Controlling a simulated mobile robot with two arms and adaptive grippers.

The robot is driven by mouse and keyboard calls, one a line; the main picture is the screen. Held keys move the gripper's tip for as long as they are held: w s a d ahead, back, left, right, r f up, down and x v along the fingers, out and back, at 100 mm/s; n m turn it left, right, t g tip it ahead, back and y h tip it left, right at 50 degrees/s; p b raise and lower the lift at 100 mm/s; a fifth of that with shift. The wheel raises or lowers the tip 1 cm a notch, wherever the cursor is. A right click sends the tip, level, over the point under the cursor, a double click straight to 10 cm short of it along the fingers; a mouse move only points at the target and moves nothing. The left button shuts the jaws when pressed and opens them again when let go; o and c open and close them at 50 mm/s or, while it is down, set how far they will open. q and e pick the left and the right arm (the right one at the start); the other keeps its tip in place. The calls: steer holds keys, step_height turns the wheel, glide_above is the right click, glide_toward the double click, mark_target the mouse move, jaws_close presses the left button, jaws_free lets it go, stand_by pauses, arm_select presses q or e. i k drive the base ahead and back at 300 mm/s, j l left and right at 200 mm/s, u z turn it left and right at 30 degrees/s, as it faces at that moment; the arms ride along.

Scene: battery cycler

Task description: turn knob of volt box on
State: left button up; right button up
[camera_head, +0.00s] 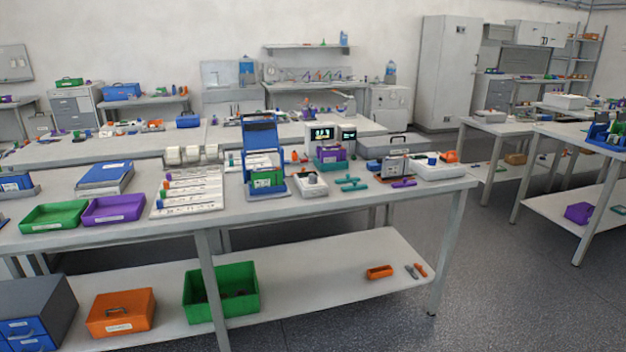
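No box in view can be read as the volt box at this size. One candidate is a small white box with a dark round top part (310,184) near the middle of the long front table. Another is a wider white unit with a blue part on top (440,169) near that table's right end. Two lit display screens (322,134) stand behind them on the table. No knob setting can be made out. Neither of my grippers is in view.
The long front table (340,211) carries a blue rack (262,146), a green tray (54,217), a purple tray (114,210) and teal pieces (351,184). Its lower shelf holds a green bin (221,292) and an orange box (121,313). Speckled floor (500,290) is open at the right.

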mark_target(313, 179)
steer(key=i+l+z, duration=0.15)
steer(key=i, duration=0.45)
steer(key=i+l+z, duration=0.15)
steer(key=i, duration=0.45)
